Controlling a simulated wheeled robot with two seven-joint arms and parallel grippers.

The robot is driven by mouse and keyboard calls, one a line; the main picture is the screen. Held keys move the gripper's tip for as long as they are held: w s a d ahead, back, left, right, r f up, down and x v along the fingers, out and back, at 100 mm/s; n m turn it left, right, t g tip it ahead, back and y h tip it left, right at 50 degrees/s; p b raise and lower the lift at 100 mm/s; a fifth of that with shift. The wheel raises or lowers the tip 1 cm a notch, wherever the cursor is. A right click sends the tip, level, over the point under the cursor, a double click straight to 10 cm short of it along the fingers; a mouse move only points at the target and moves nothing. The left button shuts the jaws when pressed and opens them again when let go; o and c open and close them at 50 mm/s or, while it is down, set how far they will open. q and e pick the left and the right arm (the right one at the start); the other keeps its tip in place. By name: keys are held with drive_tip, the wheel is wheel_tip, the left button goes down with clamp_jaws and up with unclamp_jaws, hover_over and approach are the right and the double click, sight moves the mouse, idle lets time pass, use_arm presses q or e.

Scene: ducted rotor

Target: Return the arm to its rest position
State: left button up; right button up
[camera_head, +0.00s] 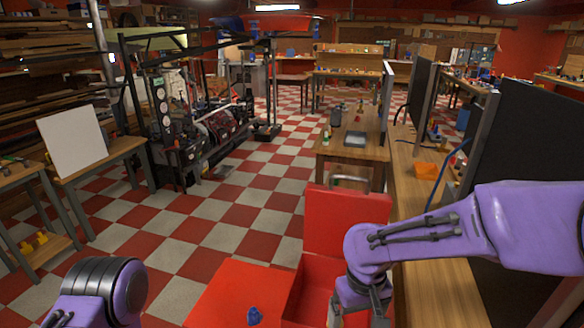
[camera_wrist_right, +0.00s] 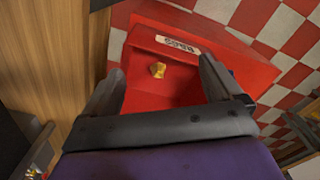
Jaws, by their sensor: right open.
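My right arm comes in from the right in the head view, and its gripper (camera_head: 362,306) hangs over an open red box (camera_head: 345,218) with a raised lid or back panel. In the right wrist view the two dark fingers (camera_wrist_right: 160,72) stand wide apart, with nothing held between them. A small gold-coloured object (camera_wrist_right: 158,70) shows beyond the fingers, on the red box (camera_wrist_right: 150,97); it looks apart from them. The lower left of the head view shows a purple part of my left arm; my left gripper is out of frame.
A red surface (camera_head: 228,296) with a small blue object (camera_head: 254,316) lies left of the box. A wooden bench (camera_head: 435,290) and dark panels (camera_head: 530,140) stand close on the right. A wooden table (camera_head: 352,152) is farther back. The checkered floor (camera_head: 215,225) is clear to the left.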

drive_tip(key=s+d+f+m+t+y+b, duration=0.1)
drive_tip(key=s+d+f+m, duration=0.2)
drive_tip(key=f, duration=0.8)
drive_tip(key=s+d+f+m+b, duration=0.15)
drive_tip(key=s+f, duration=0.35)
drive_tip(key=f, duration=0.6)
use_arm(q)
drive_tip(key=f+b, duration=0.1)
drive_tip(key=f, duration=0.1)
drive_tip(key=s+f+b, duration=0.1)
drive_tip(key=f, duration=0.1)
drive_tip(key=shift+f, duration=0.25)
use_arm(e)
drive_tip(key=s+d+f+m+t+h, duration=0.1)
drive_tip(key=s+d+f+m+h, duration=0.1)
drive_tip(key=s+d+f, duration=0.2)
drive_tip(key=s+d+f+m+t+h, duration=0.1)
drive_tip(key=s+d+f+m+h, duration=0.1)
drive_tip(key=s+d, duration=0.6)
drive_tip(key=s+f+m, duration=0.1)
drive_tip(key=s+f, duration=0.1)
drive_tip(key=s, duration=0.2)
drive_tip(key=shift+s+d+f, duration=0.15)
drive_tip(key=shift+s+d, duration=0.05)
drive_tip(key=shift+d, duration=0.1)
